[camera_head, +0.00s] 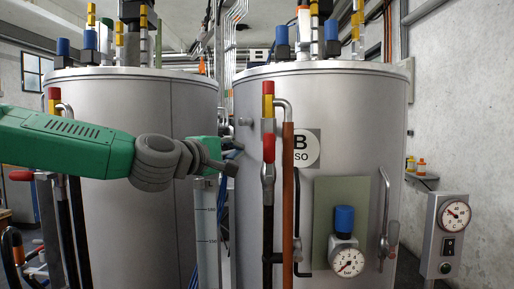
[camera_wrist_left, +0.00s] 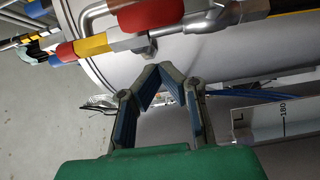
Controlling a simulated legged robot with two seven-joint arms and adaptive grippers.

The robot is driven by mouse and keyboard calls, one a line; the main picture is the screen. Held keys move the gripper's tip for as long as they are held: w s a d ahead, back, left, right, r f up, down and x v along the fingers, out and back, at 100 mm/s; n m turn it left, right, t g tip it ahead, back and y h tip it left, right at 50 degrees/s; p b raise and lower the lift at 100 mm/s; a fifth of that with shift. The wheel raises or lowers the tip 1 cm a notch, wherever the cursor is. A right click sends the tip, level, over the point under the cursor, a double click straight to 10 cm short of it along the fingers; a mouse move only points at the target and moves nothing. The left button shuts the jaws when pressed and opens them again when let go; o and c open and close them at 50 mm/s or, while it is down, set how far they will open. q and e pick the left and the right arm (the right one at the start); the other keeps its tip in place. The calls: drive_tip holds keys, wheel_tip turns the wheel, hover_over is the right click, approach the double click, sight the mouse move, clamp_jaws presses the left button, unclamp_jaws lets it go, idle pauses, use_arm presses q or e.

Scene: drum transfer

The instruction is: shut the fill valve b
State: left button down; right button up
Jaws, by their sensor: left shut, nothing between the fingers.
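Tank B (camera_head: 342,105) is a grey drum with a round B label (camera_head: 301,148), standing right of centre. On its front left is a vertical hose line with a red valve handle (camera_head: 269,148), which I take for fill valve b. The handle lies along the line. The red handle (camera_wrist_left: 150,14) also shows at the top of the left wrist view, cut by the edge. My left gripper (camera_head: 234,158) is shut and empty, left of the handle and apart from it. In the wrist view its fingertips (camera_wrist_left: 160,72) meet below the handle. My right gripper is not in view.
A second grey tank (camera_head: 140,100) stands behind my left arm. A copper-coloured pipe (camera_head: 288,190) runs just right of the valve line. A clear level gauge (camera_head: 206,230) stands below my left gripper. A pressure gauge (camera_head: 346,261) and a control box (camera_head: 447,235) are at the right.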

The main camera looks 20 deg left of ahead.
sight(269, 158)
use_arm(q)
drive_tip(key=w+d, duration=0.1)
drive_tip(key=d, duration=0.1)
drive_tip(key=w+d+p, duration=0.1)
drive_tip(key=w+d, duration=0.1)
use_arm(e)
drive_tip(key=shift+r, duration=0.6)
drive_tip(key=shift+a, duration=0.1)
